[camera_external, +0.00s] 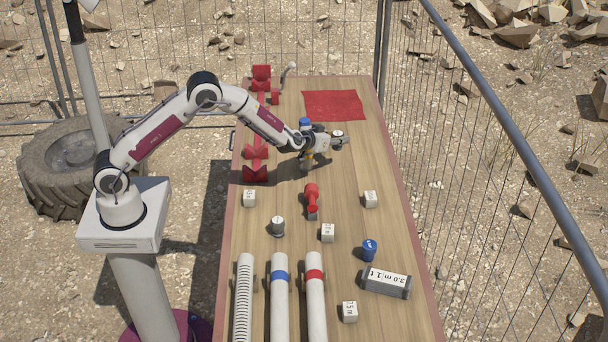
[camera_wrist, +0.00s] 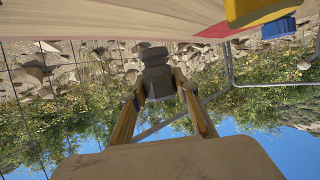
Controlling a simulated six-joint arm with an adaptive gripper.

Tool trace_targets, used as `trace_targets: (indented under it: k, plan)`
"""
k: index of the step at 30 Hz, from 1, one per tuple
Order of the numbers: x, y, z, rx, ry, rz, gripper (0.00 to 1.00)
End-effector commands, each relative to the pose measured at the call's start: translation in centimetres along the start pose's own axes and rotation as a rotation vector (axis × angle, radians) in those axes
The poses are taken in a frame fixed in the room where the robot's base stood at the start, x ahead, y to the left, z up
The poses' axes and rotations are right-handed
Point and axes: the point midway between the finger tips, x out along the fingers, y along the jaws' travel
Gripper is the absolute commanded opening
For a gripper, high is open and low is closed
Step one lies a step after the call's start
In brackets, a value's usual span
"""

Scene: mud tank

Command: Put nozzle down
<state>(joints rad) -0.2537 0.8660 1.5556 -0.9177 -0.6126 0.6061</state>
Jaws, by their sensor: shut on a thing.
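My gripper (camera_external: 333,141) is over the far middle part of the wooden table, with its fingers pointing right. In the wrist view my gripper (camera_wrist: 159,98) has its two yellow-brown fingers closed in on a dark grey stepped piece (camera_wrist: 155,73), which looks like the nozzle. The piece is narrower at its outer end and sits between the fingertips. In the outside view it is small and partly covered by the gripper. It appears to be above the table, but its exact height cannot be told. A red cloth or mat (camera_external: 334,105) lies flat beyond the gripper.
A blue-topped piece (camera_external: 305,123) stands close by my wrist. Red stands (camera_external: 255,174) line the left edge. Fencing (camera_external: 500,150) runs along the right.

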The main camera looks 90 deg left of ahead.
Motion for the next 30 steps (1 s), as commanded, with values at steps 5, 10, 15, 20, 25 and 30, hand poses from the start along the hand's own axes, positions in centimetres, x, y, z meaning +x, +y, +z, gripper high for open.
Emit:
trace_targets:
  k: [5, 10, 15, 20, 25, 30]
  plan:
    - [0.5, -0.2, -0.3, 0.000, 0.002, -0.001, 0.08]
    - [0.4, -0.2, -0.3, 0.000, 0.002, 0.000, 0.08]
    - [0.5, -0.2, -0.1, 0.001, 0.001, 0.000, 0.08]
    - [0.9, -0.1, 1.1, 0.002, 0.000, 0.000, 0.08]
    - [1.8, -0.1, 3.2, 0.003, 0.000, -0.001, 0.07]
    - [2.5, -0.1, 5.0, 0.002, 0.001, 0.000, 0.07]
